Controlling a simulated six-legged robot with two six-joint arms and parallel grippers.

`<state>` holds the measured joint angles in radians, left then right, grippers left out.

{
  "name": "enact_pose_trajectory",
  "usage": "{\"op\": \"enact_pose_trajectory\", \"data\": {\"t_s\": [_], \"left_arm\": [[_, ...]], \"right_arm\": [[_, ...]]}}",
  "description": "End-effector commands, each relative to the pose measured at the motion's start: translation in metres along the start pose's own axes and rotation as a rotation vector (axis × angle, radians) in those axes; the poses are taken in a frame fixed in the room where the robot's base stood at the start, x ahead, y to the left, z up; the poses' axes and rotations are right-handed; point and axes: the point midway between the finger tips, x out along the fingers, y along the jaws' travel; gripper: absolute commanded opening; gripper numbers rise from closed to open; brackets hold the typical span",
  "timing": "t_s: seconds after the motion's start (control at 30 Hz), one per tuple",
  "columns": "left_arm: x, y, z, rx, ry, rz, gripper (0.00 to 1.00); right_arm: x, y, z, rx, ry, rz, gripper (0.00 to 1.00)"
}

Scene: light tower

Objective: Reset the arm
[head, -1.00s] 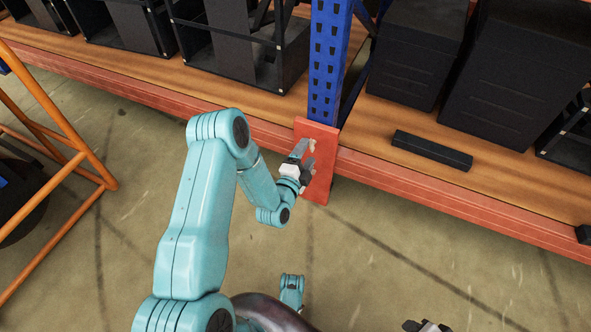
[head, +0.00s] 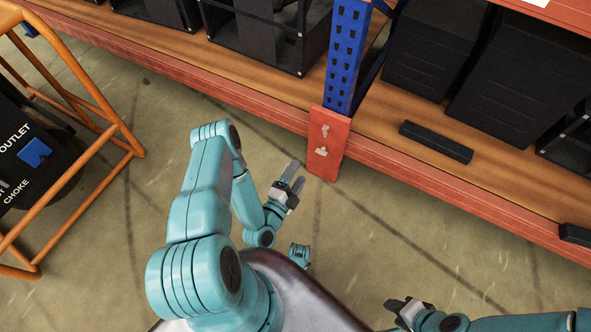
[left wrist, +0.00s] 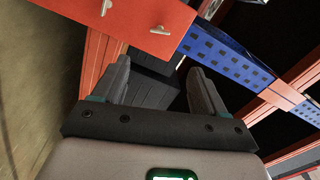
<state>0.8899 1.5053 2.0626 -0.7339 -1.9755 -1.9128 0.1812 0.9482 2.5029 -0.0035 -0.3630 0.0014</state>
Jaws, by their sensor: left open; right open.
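My left gripper (head: 293,177) is open and empty in the head view. It hangs over the floor, in front of and apart from the red post guard (head: 328,146) of the rack. In the left wrist view its two fingers (left wrist: 158,82) are spread with nothing between them, and the red guard (left wrist: 140,16) and blue post (left wrist: 222,58) lie beyond. My right gripper (head: 398,306) is at the bottom right of the head view, over the floor, with its jaws open; it seems empty.
A shelf rack with a red-orange beam (head: 430,193) runs across the back. Black boxes (head: 437,52) and a small black bar (head: 436,141) sit on its wooden deck. An orange tube frame (head: 118,160) stands at left around a black unit. The concrete floor between is clear.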

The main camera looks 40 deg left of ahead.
Motion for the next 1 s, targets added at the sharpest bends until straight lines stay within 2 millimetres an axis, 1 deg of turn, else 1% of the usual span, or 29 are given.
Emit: {"op": "enact_pose_trajectory", "data": {"t_s": [0.07, 0.67, 0.77, 0.87, 0.9, 0.97, 1.0], "left_arm": [[-0.002, -0.001, -0.001, 0.000, 0.000, 0.000, 0.72], [-0.002, 0.001, -0.002, 0.000, 0.005, -0.001, 0.72], [0.008, -0.005, -0.018, 0.005, 0.051, -0.014, 0.72], [0.032, -0.028, -0.048, 0.025, 0.145, -0.062, 0.72], [0.041, -0.041, -0.065, 0.033, 0.187, -0.080, 0.72], [0.055, -0.058, -0.094, 0.054, 0.251, -0.081, 0.72], [0.063, -0.065, -0.116, 0.058, 0.295, -0.046, 0.72]], "right_arm": [[-0.004, -0.002, 0.002, -0.001, -0.005, 0.000, 0.43], [-0.004, -0.002, 0.002, -0.001, -0.005, 0.000, 0.43], [-0.004, -0.002, 0.002, -0.001, -0.005, 0.000, 0.43], [-0.004, -0.002, 0.002, -0.001, -0.005, 0.000, 0.43], [-0.004, -0.002, 0.002, -0.001, -0.005, 0.000, 0.43], [-0.004, -0.002, 0.002, -0.001, -0.005, 0.000, 0.43], [-0.004, -0.002, 0.002, -0.001, -0.005, 0.000, 0.43]]}}
